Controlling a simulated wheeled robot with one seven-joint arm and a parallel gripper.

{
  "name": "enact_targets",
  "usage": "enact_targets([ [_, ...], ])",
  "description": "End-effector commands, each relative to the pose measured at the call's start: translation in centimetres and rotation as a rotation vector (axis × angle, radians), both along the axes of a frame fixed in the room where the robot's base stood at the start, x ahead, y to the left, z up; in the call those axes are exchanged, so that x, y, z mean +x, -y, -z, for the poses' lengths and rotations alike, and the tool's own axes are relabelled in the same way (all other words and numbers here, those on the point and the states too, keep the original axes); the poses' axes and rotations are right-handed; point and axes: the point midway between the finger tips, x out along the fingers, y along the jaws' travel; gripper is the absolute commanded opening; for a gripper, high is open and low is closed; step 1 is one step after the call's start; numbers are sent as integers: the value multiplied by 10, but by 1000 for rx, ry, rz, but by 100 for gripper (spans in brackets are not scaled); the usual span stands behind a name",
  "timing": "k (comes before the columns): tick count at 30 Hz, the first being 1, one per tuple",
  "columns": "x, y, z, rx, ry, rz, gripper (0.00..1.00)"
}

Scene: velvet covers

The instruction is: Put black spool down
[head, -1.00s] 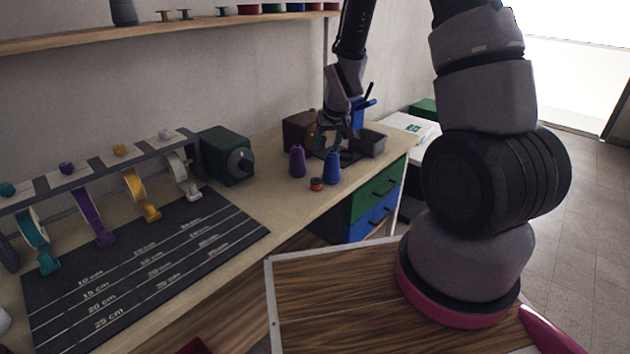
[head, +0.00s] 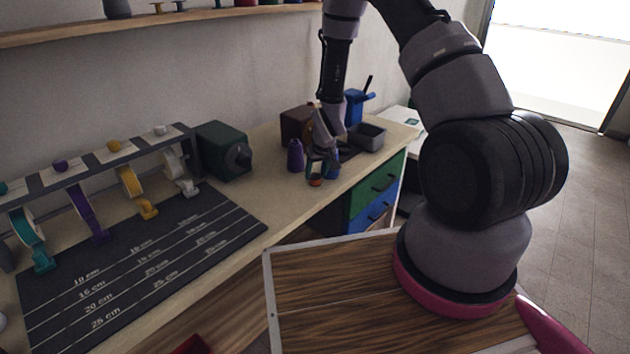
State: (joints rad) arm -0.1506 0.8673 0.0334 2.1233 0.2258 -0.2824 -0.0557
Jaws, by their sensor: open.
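My gripper (head: 322,170) points down over the wooden worktop (head: 275,195), low among the thread cones. Its jaws are open. A small orange-and-dark spool-like piece (head: 316,182) stands on the worktop right at the fingertips; I cannot tell whether they touch it. No plainly black spool can be made out near the gripper. A purple cone (head: 295,156) stands just left of the gripper. A blue cone (head: 334,166) stands just right of it, partly hidden by the fingers.
A grey tray (head: 367,137), a blue holder (head: 356,104) and a brown box (head: 296,122) stand behind. A dark green machine (head: 222,151), a ribbon rack (head: 95,165) and a dark measuring mat (head: 150,262) are left. The worktop between mat and cones is clear.

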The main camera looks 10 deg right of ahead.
Motion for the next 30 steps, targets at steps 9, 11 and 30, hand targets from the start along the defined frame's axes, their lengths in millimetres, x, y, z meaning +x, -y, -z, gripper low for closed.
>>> enact_targets([
  [9, 10, -1, 21, 0, 0, 0, 60],
  [11, 9, -1, 21, 0, 0, 0, 60],
  [30, 10, -2, 12, 0, 1, -1, 0],
])
